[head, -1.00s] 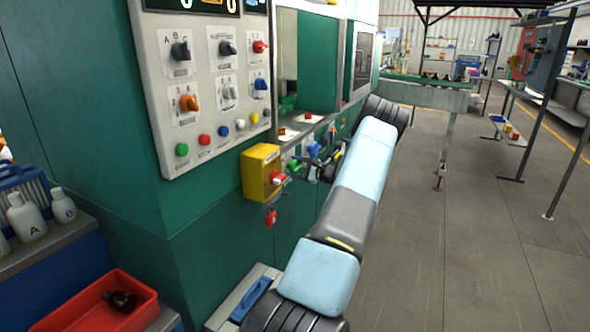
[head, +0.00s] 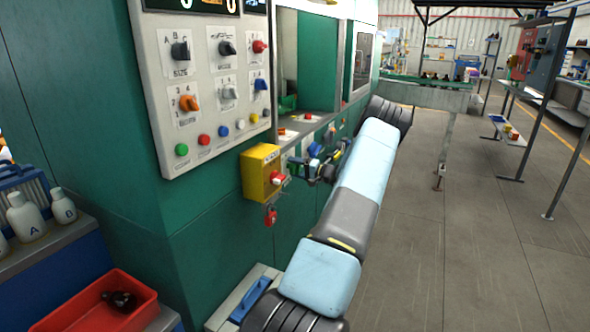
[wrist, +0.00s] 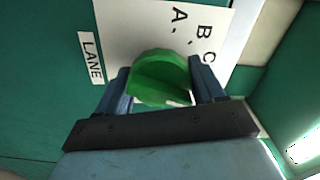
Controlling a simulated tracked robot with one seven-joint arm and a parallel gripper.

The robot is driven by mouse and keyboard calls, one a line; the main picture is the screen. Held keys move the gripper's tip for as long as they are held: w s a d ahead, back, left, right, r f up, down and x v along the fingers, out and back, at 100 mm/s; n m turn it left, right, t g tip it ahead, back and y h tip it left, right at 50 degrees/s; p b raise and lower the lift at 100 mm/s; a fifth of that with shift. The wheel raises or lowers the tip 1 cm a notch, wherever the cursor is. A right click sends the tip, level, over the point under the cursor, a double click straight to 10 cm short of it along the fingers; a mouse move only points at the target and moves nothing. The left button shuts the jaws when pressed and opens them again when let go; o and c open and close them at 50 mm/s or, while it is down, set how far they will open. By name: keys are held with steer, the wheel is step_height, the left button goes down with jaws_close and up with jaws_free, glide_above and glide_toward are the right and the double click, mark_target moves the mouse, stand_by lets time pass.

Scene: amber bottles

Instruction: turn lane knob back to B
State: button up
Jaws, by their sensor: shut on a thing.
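The green lane knob (wrist: 160,78) shows in the wrist view, on a white plate (wrist: 125,30) with the letters A, B and C beside a LANE label (wrist: 91,58). My gripper (wrist: 162,70) has one blue finger on each side of the knob and is shut on it. A small pale mark shows on the knob's lower right; I cannot tell for sure which letter it points to.
The yellow box (head: 262,172) with a red button sticks out close to my gripper's left. A red padlock-like part (head: 270,216) hangs below it. The control panel (head: 205,85) with several knobs is at upper left.

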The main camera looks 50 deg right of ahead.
steer(key=n, duration=0.3)
steer(key=f+n, duration=0.1)
steer(key=n, duration=0.2)
steer(key=shift+s, duration=0.15)
steer(key=n, duration=0.6)
steer(key=shift+n, duration=0.4)
steer(key=o, duration=0.7)
steer(key=shift+c, duration=0.2)
steer(key=o, duration=0.3)
steer(key=shift+r, duration=0.3)
steer(key=shift+o, duration=0.2)
steer(key=v, duration=1.3)
steer(key=shift+s, duration=0.3)
